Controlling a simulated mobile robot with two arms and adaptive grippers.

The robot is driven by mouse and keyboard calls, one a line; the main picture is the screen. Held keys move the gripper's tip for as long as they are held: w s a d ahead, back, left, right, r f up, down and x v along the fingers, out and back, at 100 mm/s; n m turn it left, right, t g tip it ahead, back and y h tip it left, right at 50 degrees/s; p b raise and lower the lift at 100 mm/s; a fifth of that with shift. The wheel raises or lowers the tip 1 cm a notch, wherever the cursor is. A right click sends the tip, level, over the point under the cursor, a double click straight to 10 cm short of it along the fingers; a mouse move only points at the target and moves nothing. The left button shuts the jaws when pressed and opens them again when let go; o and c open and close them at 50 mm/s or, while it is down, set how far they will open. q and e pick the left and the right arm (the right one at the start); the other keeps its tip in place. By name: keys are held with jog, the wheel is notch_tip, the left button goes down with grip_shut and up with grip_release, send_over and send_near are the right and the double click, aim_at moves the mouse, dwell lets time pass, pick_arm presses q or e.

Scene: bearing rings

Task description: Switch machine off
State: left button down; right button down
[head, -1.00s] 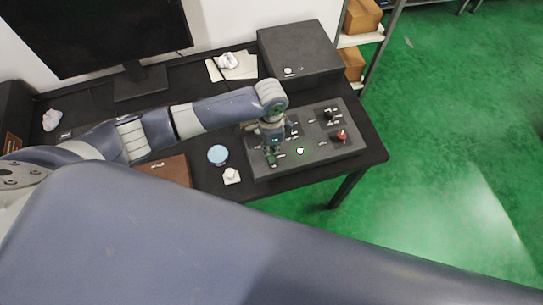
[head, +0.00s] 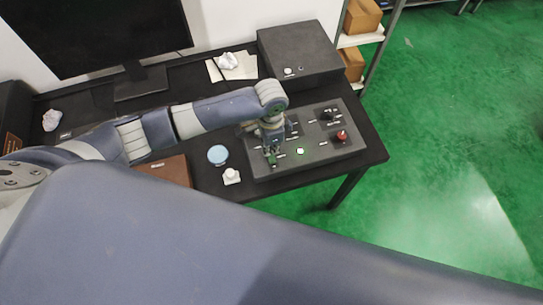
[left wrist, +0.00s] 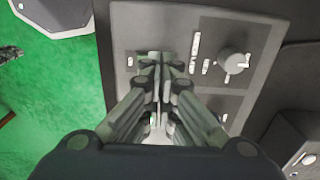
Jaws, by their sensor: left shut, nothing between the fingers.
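The dark grey control panel (head: 318,155) lies on the black desk. It carries a red knob or button (head: 341,136), a black knob (head: 328,114) and a lit white-green button (head: 300,151). My left gripper (head: 271,160) is over the left part of the panel, fingers pointing down and shut on nothing. In the left wrist view the shut fingertips (left wrist: 157,62) are over the panel face (left wrist: 140,25), beside a round grey knob (left wrist: 233,61). The fingers hide what lies under them, and I cannot tell whether they touch the panel. My right gripper is not in view.
A dark box (head: 300,52) stands behind the panel. A monitor (head: 95,35) is at the back left. A blue round lid (head: 217,154), a small white object (head: 231,176) and a brown case (head: 168,170) lie left of the panel. Green floor is open at right.

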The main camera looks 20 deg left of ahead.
pick_arm(q)
jog(key=shift+f, duration=0.2)
jog(key=shift+f+b, duration=0.5)
jog(key=shift+f, duration=0.35)
dwell(0.4)
jog(key=shift+r, duration=0.1)
jog(key=shift+r+p, duration=0.5)
jog(key=shift+p, duration=0.2)
notch_tip(320, 180, up, 6)
jog(key=p, duration=0.6)
jog(key=shift+p, duration=0.4)
jog(key=shift+f, duration=0.1)
